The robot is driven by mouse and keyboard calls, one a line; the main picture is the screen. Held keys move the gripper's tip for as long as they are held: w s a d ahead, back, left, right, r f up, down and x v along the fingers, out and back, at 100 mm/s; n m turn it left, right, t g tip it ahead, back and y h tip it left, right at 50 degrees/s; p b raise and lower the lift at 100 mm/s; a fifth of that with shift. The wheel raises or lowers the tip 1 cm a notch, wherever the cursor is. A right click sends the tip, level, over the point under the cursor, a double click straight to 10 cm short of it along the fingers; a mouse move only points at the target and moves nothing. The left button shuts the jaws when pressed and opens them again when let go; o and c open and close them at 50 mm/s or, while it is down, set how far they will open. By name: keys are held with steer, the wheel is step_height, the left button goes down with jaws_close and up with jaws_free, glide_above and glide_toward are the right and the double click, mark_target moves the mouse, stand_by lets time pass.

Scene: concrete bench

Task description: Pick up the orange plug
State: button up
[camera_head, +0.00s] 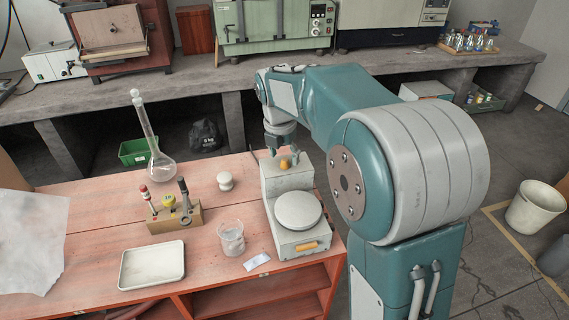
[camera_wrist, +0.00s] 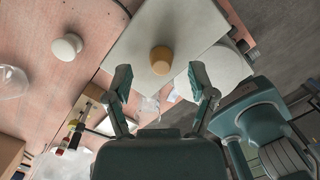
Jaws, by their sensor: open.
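The orange plug (camera_head: 285,164) stands on the raised rear part of a pale grey balance (camera_head: 300,216) on the red wooden bench. It also shows in the wrist view (camera_wrist: 161,60), upper middle, seen from above. My gripper (camera_head: 283,152) hangs fingers down over the rear of the balance, close above the plug. In the wrist view my gripper (camera_wrist: 160,84) is open, its two fingers wide apart with nothing between them. The plug appears just beyond the fingertips, roughly centred between them. The height gap is hard to judge.
Near the balance are a white knob-like piece (camera_head: 225,181), a glass beaker (camera_head: 231,238) and a wooden holder with tools (camera_head: 174,217). A tall flask (camera_head: 161,166) and a white tray (camera_head: 152,265) stand farther left. The balance's round pan (camera_head: 298,210) is empty.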

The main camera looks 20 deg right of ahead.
steer(key=shift+d+f, duration=0.1)
steer(key=shift+f, duration=0.7)
steer(key=c, duration=0.8)
steer(key=shift+w+r, duration=0.1)
steer(key=shift+r, duration=0.5)
steer(key=r, duration=0.2)
steer(key=shift+s+r, duration=0.2)
steer(key=shift+r, duration=0.1)
steer(key=s+a+r, duration=0.1)
steer(key=s+r, duration=0.8)
steer(key=s, duration=0.4)
steer(key=shift+s+r, duration=0.15)
steer(key=shift+s, duration=0.25)
